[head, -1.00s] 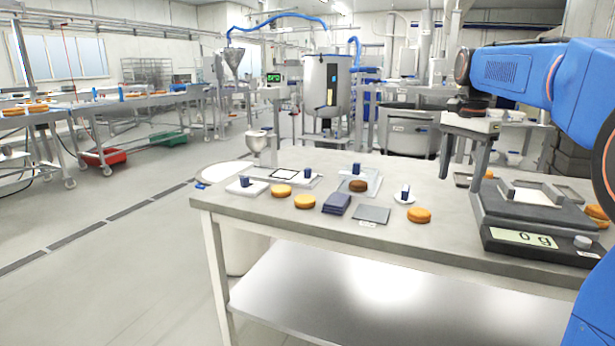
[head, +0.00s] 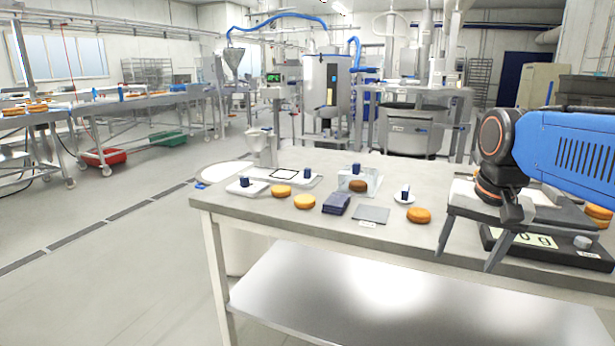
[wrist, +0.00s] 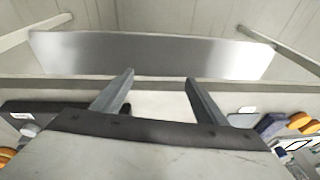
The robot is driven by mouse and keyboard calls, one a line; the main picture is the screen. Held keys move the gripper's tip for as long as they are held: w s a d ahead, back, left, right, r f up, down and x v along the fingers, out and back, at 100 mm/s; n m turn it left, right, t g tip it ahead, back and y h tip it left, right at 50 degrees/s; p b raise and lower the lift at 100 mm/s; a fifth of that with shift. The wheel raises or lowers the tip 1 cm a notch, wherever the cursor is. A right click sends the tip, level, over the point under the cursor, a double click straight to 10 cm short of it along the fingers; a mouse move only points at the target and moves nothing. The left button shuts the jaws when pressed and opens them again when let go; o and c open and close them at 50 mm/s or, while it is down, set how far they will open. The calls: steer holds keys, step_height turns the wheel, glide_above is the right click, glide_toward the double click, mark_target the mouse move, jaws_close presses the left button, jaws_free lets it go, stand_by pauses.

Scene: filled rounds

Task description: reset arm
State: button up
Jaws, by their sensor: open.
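My gripper (head: 466,248) is at the right of the head view, above the front right part of the table (head: 285,228), with its two fingers apart and pointing down. Nothing is between the fingers. The wrist view also shows my gripper (wrist: 160,85), open and empty, over the table's front edge and the lower shelf (wrist: 150,55). My arm and gripper hide part of the scale (head: 565,250) in the head view.
Orange-brown rounds (head: 419,215) lie along the table. A dark blue stack (head: 336,203), a grey square plate (head: 371,214) and a clear tray (head: 371,177) with a brown round (head: 358,186) are near the middle. The table's front left is clear.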

steer(key=s+a+f+n+t, duration=0.2)
steer(key=s+f+n, duration=0.3)
steer(key=s+f, duration=0.8)
steer(key=shift+a+f, duration=0.2)
